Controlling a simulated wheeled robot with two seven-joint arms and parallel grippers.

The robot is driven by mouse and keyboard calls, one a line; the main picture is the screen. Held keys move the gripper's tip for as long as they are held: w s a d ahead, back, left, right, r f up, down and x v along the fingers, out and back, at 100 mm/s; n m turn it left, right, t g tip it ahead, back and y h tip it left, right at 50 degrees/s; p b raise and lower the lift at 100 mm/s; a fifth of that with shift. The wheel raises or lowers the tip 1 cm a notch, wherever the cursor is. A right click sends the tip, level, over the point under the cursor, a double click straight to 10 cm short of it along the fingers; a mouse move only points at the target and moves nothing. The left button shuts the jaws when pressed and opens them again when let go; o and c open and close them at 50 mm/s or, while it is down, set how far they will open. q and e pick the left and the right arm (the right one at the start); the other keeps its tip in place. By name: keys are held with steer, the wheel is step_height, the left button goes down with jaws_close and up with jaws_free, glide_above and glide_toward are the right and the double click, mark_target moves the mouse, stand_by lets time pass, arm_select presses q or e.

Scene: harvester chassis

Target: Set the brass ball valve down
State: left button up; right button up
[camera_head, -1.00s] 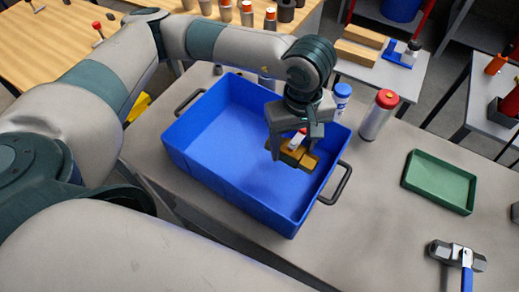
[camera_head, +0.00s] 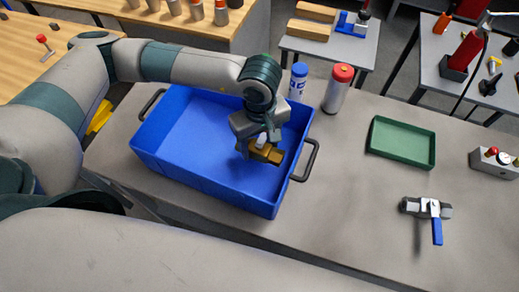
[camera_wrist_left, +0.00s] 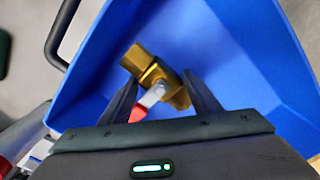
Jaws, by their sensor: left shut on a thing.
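The brass ball valve (camera_head: 268,153) is held in my left gripper (camera_head: 257,145), over the right part of the blue bin (camera_head: 200,180). In the left wrist view the valve (camera_wrist_left: 160,78) lies between the two fingers (camera_wrist_left: 160,100), and its lever with a red end points back toward the gripper. Blue bin surface (camera_wrist_left: 215,50) shows all around the valve. I cannot tell whether the valve touches the bin floor. My right gripper is not in view.
A red-capped canister (camera_head: 338,90) and a blue-capped bottle (camera_head: 298,82) stand behind the bin. The bin's right handle (camera_head: 308,160) sticks out. The grey worktop between bin and tray is clear.

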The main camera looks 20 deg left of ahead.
mark_target(260, 151)
arm_select(q)
steer(key=shift+f+p, duration=0.75)
steer(key=shift+f, duration=1.05)
steer(key=shift+f+b, duration=0.15)
steer(key=shift+b, duration=0.15)
steer(key=o, duration=1.6)
steer(key=shift+o, duration=0.2)
